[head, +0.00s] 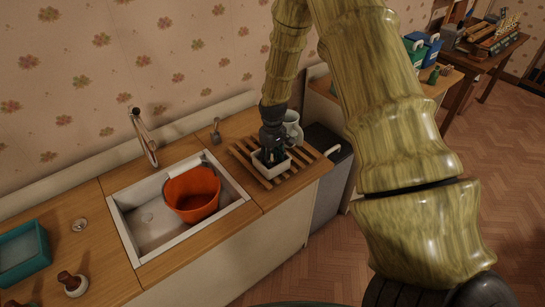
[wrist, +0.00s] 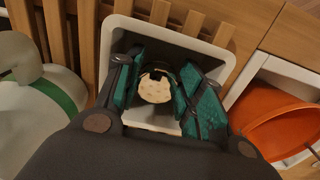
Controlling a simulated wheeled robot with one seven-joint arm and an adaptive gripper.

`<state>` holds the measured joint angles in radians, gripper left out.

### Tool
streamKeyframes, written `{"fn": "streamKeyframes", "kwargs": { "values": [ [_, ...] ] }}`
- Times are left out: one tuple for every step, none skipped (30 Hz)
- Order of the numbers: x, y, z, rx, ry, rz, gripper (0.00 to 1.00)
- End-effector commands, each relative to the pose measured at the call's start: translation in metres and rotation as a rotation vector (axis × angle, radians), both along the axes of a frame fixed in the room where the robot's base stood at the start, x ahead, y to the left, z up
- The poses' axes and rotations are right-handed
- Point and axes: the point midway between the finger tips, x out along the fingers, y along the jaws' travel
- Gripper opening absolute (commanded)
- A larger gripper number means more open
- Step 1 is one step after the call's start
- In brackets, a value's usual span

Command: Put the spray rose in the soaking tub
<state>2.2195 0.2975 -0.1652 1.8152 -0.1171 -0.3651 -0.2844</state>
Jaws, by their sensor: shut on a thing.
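The spray rose (wrist: 155,88) is a pale, dotted, rounded piece with a dark part behind it, between my fingers in the wrist view. My gripper (wrist: 160,92) is shut on it, inside a small white dish (wrist: 222,62). In the head view my gripper (head: 270,155) points down into this dish (head: 271,171), and hides the spray rose. An orange tub (head: 193,194), apparently the soaking tub, sits in the sink, left of my gripper. It shows at the right edge of the wrist view (wrist: 265,118). Its floor is mostly hidden.
The white dish stands on a wooden slatted rack (head: 301,160). A pale jug (head: 293,128) stands close behind my gripper. The sink's tap (head: 143,135) rises behind the basin (head: 143,228). A teal tray (head: 22,253) and a small brown-topped item (head: 71,283) are at the left.

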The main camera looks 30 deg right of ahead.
Motion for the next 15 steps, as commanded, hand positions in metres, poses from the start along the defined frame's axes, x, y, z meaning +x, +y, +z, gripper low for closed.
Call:
{"fn": "streamKeyframes", "kwargs": {
  "values": [
    [-0.0001,0.0000,-0.0013,0.000,0.000,0.000,0.00],
    [0.0000,0.0000,-0.0018,0.000,0.000,0.000,0.00],
    [0.0001,-0.0001,-0.0021,0.000,0.000,0.000,0.00],
    [0.0001,-0.0001,-0.0020,0.000,-0.001,0.000,0.00],
    [0.0001,-0.0001,-0.0020,0.000,-0.001,0.000,0.00],
    [0.0001,-0.0002,-0.0020,0.000,-0.001,0.000,0.00],
    [0.0000,-0.0002,-0.0020,0.000,-0.001,0.000,0.00],
    [0.0000,-0.0002,-0.0021,0.000,0.000,0.000,0.00],
    [0.0000,-0.0002,-0.0026,0.000,0.000,0.000,0.00],
    [-0.0001,-0.0003,-0.0032,0.000,0.000,0.000,0.00],
    [0.0000,-0.0003,-0.0040,0.000,0.000,0.000,0.00],
    [0.0000,-0.0003,-0.0050,0.000,0.000,0.000,0.00],
    [0.0000,-0.0003,-0.0050,0.000,0.000,-0.001,0.40],
    [0.0001,-0.0003,-0.0045,0.000,0.000,-0.001,0.45],
    [0.0001,-0.0003,-0.0044,0.000,0.000,-0.001,0.47]
  ]
}}
